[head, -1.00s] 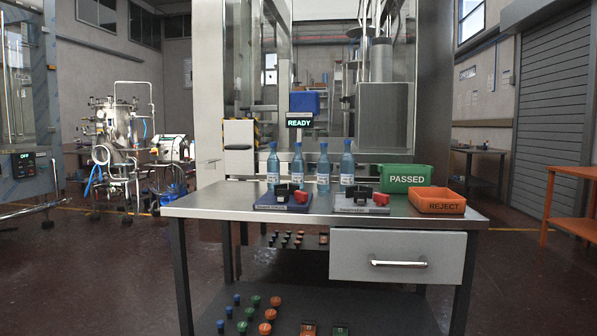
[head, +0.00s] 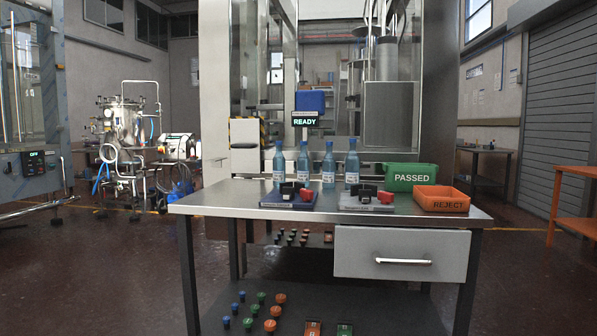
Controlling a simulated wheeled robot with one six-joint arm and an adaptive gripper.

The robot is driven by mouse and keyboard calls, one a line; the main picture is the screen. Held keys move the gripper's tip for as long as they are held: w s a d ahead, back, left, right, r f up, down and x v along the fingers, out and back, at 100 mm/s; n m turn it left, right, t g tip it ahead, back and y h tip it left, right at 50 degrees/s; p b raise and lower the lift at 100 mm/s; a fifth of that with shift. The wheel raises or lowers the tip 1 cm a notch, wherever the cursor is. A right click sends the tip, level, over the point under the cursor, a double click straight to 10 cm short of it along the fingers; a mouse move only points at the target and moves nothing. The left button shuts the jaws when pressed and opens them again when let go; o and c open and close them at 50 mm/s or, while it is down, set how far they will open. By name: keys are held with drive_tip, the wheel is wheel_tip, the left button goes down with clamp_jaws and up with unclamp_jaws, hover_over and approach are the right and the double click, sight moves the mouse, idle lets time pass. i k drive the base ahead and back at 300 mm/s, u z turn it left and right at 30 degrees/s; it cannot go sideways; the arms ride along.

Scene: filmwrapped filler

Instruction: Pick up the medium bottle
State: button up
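Several blue bottles with pale labels stand upright in a row on the steel table (head: 240,212), towards its back. From left to right I see a first bottle (head: 279,165), a second bottle (head: 303,163), a third bottle (head: 328,165) and a fourth bottle (head: 352,165). They look nearly alike in size, so I cannot tell which is the medium one. Their lower parts are partly hidden by the items in front. My gripper is not in view.
A blue tray (head: 284,205) and a grey tray (head: 362,209) with black and red parts sit before the bottles. A green PASSED bin (head: 416,178) and an orange REJECT bin (head: 441,199) stand at right. Knobs lie on the lower shelf (head: 370,310). Floor at left is open.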

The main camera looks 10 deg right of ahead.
sight(303, 162)
drive_tip(key=u, duration=0.05)
drive_tip(key=k, duration=0.4)
drive_tip(key=z, duration=0.4)
drive_tip(key=i, duration=1.75)
drive_tip(key=u, duration=0.25)
